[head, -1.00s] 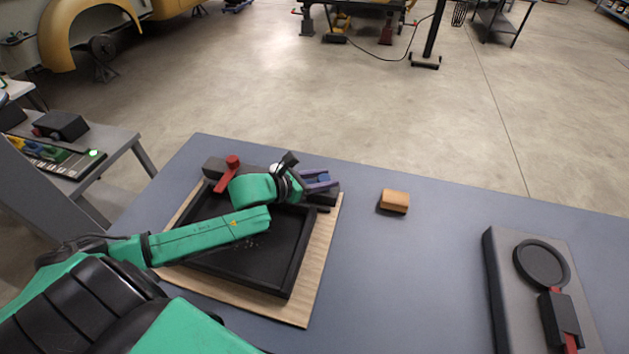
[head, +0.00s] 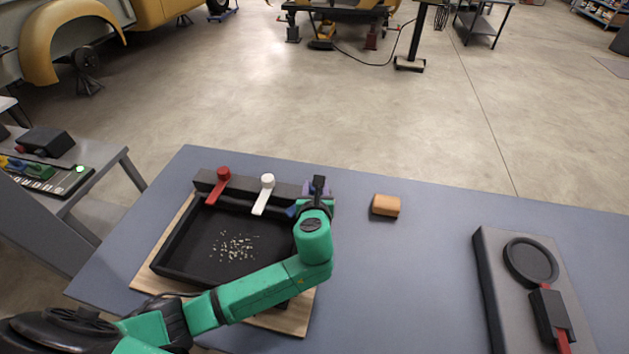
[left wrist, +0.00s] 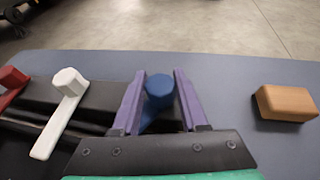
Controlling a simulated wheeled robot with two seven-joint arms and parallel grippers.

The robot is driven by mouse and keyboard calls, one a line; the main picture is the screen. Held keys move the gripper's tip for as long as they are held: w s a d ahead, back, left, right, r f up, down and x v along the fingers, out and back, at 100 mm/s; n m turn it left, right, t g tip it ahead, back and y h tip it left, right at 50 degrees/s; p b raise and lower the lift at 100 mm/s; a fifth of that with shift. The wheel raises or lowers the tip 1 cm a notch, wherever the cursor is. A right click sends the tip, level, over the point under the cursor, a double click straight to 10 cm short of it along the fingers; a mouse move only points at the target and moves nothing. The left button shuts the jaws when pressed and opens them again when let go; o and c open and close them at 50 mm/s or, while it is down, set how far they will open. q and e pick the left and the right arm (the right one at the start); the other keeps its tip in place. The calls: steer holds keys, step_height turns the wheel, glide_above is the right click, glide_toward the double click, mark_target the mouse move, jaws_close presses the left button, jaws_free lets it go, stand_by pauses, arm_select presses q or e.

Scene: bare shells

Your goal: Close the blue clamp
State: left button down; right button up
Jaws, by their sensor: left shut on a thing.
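The blue clamp is at the right end of the dark bar along the far side of the black tray. In the left wrist view its round blue knob (left wrist: 159,88) sits between the two purple fingers of my left gripper (left wrist: 160,95), which is shut on it. In the head view my wrist hides most of the clamp; a bit of its blue lever (head: 291,210) shows beside my wrist, toward the tray. My left gripper (head: 318,188) also shows there at the bar's right end. My right gripper is in no view.
A red clamp (head: 223,174) and a white clamp (head: 267,182) stand left on the same bar, levers reaching toward the black tray (head: 180,265), which holds pale grains. A tan block (head: 386,205) lies to the right. A grey fixture (head: 490,262) is farther right.

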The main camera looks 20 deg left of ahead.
arm_select(q)
steer(key=n+g+y+p, duration=0.1)
steer(key=n+g+y, duration=0.1)
steer(key=n+y, duration=0.1)
steer(key=shift+d+n+y, duration=0.1)
steer(key=shift+n+y, duration=0.2)
steer(key=shift+f+n+g+y, duration=0.1)
steer(key=shift+n+g+y, duration=1)
steer(key=shift+n+y, duration=0.35)
steer(key=shift+c, duration=2.1)
jaws_free()
